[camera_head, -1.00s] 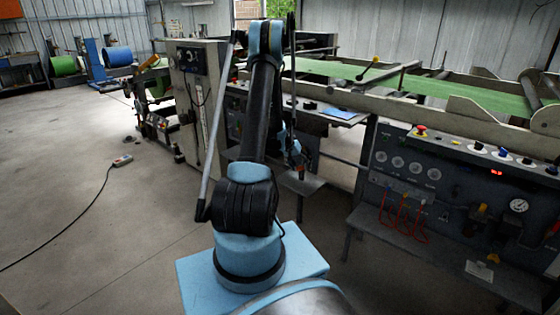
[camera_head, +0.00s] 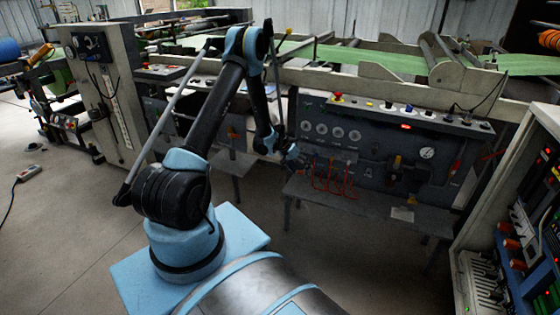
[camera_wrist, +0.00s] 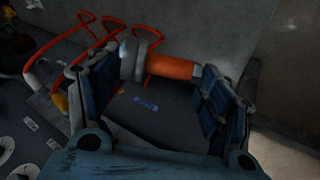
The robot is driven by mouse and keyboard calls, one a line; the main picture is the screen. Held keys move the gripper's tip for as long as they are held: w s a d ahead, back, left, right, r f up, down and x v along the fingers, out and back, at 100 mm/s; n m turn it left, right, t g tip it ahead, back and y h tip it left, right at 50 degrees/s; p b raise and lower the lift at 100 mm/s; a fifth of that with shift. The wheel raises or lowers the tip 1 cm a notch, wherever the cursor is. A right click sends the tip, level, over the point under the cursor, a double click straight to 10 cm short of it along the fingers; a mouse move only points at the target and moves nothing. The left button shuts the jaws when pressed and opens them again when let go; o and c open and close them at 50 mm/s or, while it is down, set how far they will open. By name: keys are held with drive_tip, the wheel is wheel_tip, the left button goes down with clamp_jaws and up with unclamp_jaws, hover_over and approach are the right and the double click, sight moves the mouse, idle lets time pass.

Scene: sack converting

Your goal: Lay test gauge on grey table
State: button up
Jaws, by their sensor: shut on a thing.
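In the wrist view an orange cylinder with a wide grey end, likely the test gauge (camera_wrist: 172,67), spans the space between the two fingers of my gripper (camera_wrist: 158,72). The gripper is shut on it, and its grey end is at the left finger. In the head view my gripper (camera_head: 291,153) hangs at the left end of the dark control panel; the gauge is too small to make out there. The grey table (camera_head: 425,219) is a low shelf in front of that panel, to the right of and below the gripper.
Red looped cables (camera_head: 335,180) stand at the panel's front over the table's left part; they also show in the wrist view (camera_wrist: 68,50). A pale label (camera_head: 402,214) lies on the table. A rack with lit modules (camera_head: 535,215) stands at the right. Floor between is clear.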

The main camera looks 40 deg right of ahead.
drive_tip(key=s+d+m+g+y, duration=0.1)
drive_tip(key=s+d, duration=0.3)
drive_tip(key=s, duration=0.3)
drive_tip(key=s+d+m+g, duration=0.1)
drive_tip(key=s+d+m, duration=0.15)
drive_tip(key=s, duration=0.45)
drive_tip(key=shift+n, duration=0.35)
drive_tip(key=shift+d+f, duration=0.2)
drive_tip(key=shift+f, duration=1.4)
drive_tip(key=shift+d+f, duration=0.15)
drive_tip(key=shift+f, duration=1.45)
drive_tip(key=o, duration=1.6)
drive_tip(key=shift+c, duration=0.2)
drive_tip(key=shift+w, duration=0.1)
drive_tip(key=v, duration=1.2)
drive_tip(key=shift+r, duration=0.1)
